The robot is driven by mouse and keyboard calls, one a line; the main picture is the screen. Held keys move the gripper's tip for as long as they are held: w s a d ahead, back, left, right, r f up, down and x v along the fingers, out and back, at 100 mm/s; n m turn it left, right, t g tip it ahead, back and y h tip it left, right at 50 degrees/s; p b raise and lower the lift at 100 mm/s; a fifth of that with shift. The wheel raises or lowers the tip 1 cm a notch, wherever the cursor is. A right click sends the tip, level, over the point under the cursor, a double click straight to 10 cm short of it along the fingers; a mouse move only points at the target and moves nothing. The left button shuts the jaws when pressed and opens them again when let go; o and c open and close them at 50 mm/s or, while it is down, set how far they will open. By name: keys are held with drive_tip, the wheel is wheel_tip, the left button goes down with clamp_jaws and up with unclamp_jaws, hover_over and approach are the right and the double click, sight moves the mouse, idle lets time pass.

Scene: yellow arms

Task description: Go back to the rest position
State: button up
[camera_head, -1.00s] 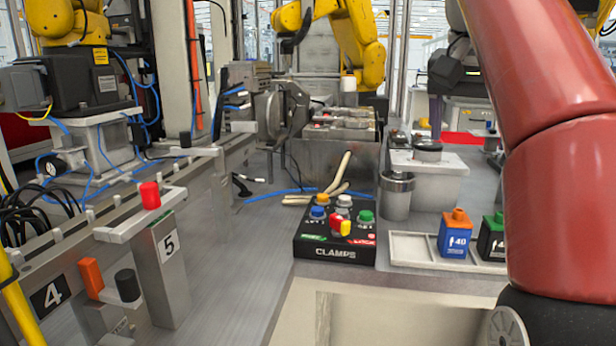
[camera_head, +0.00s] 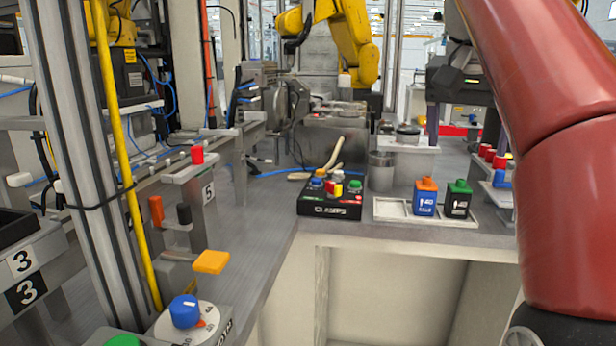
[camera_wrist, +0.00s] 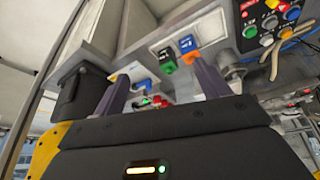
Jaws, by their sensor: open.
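My gripper (camera_wrist: 161,88) shows in the wrist view with its two fingers apart and nothing between them. Behind the fingers are a green block and a blue block, some way off. No part of the gripper touches anything that I can see.
A black clamps button box (camera_head: 331,208) stands on the bench. Right of it, a white tray (camera_head: 389,210) carries an orange-blue block (camera_head: 425,197) and a green-black block (camera_head: 458,199). A blue knob (camera_head: 185,311) and yellow pole (camera_head: 127,190) stand at left.

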drive_tip(key=s+a+f+n+y, duration=0.1)
drive_tip(key=s+f, duration=0.4)
drive_tip(key=f, duration=0.6)
drive_tip(key=s+a+f+n+t, duration=0.1)
drive_tip(key=s+a+f+n, duration=0.2)
drive_tip(key=s+f, duration=0.3)
drive_tip(key=s+a+f+n+y, duration=0.1)
drive_tip(key=s+f, duration=0.4)
drive_tip(key=f, duration=1.1)
drive_tip(key=shift+s+a+f+n+t+y, duration=0.15)
drive_tip(key=shift+a+n+t+y, duration=0.2)
drive_tip(key=shift+a+n, duration=0.5)
drive_tip(key=shift+a, duration=0.15)
